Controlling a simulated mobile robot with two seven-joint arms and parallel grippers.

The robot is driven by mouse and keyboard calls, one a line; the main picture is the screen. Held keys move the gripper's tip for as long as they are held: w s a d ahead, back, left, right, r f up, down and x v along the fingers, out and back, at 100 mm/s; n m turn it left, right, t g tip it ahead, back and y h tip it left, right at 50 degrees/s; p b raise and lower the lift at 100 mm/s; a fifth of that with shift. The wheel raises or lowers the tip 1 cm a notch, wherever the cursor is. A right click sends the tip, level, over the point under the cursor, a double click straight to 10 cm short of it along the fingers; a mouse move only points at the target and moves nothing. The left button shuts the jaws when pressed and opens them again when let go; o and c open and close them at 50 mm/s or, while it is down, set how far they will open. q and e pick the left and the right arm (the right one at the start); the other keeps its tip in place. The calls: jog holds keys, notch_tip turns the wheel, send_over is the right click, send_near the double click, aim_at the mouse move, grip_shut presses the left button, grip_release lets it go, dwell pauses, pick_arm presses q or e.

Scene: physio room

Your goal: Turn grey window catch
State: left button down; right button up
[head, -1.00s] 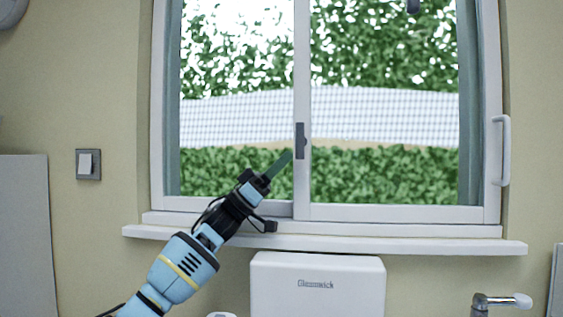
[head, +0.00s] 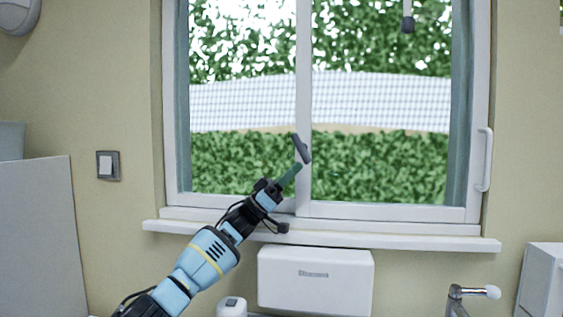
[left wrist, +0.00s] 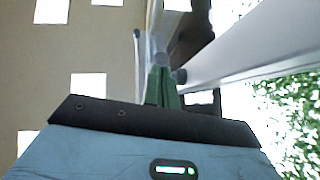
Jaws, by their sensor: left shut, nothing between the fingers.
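The grey window catch (head: 301,149) is on the white middle upright of the sliding window. It is tilted, its top end leaning left and its lower end to the right. My left gripper (head: 296,168) is shut and empty, its green fingertips close beside the catch's lower end; I cannot tell whether they touch. In the left wrist view, the shut green fingers (left wrist: 162,88) point at the window, with a small grey rounded part beside their tips that may be the catch. My right gripper is not in view.
The white window sill (head: 330,239) runs under the window. Below it is a white dispenser (head: 315,283), with a tap (head: 470,292) to the right. A white handle (head: 485,160) is on the window's right side and a light switch (head: 108,165) on the left wall.

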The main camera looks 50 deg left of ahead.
pick_arm(q)
jog(key=shift+d, duration=0.1)
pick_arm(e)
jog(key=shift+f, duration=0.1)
pick_arm(q)
jog(key=s+d+r+b, duration=0.3)
jog(key=s+d+r, duration=0.2)
jog(key=s+d, duration=0.6)
jog(key=shift+s+d+b, duration=0.15)
jog(key=shift+s+b, duration=0.05)
jog(key=shift+b, duration=0.1)
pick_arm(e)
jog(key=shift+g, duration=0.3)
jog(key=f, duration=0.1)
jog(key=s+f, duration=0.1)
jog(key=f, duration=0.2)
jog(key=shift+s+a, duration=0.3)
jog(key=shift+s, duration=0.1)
